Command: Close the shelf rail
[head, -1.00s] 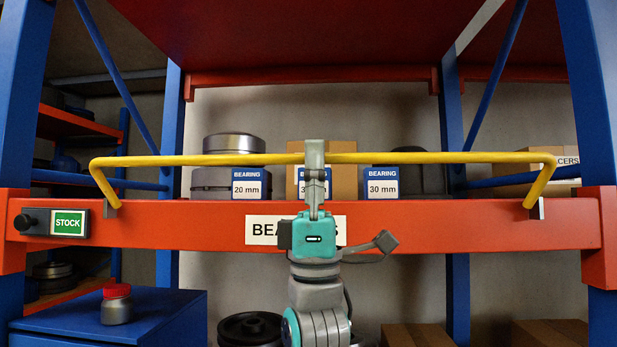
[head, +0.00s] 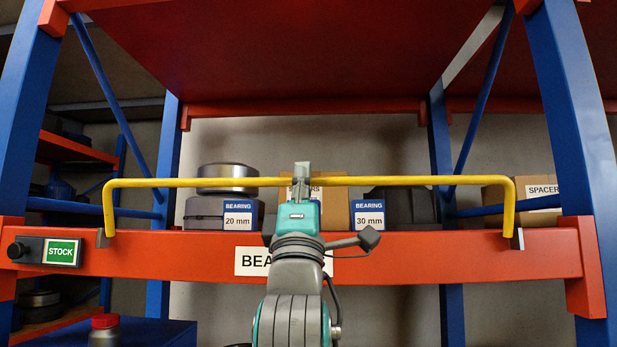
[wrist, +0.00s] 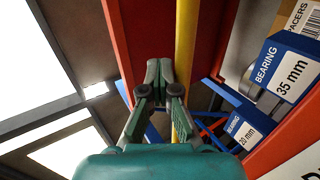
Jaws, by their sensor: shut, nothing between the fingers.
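The yellow shelf rail (head: 400,181) spans the shelf front as a long bar with a bent arm at each end. It stands nearly upright above the orange beam (head: 440,255), its arms meeting grey brackets on the beam. My gripper (head: 302,170) is shut and empty, fingers pointing up, at the middle of the bar on the near side. In the wrist view my gripper (wrist: 160,72) has its fingertips together, with the yellow rail (wrist: 186,45) passing just beside and behind them. I cannot tell whether they touch. My gripper covers the bar's middle.
Boxes labelled bearing 20 mm (head: 222,213) and 30 mm (head: 400,208) stand behind the rail. A spacers box (head: 535,197) is at right. A green STOCK panel (head: 61,252) is on the beam's left end. A red-capped bottle (head: 104,330) stands at lower left.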

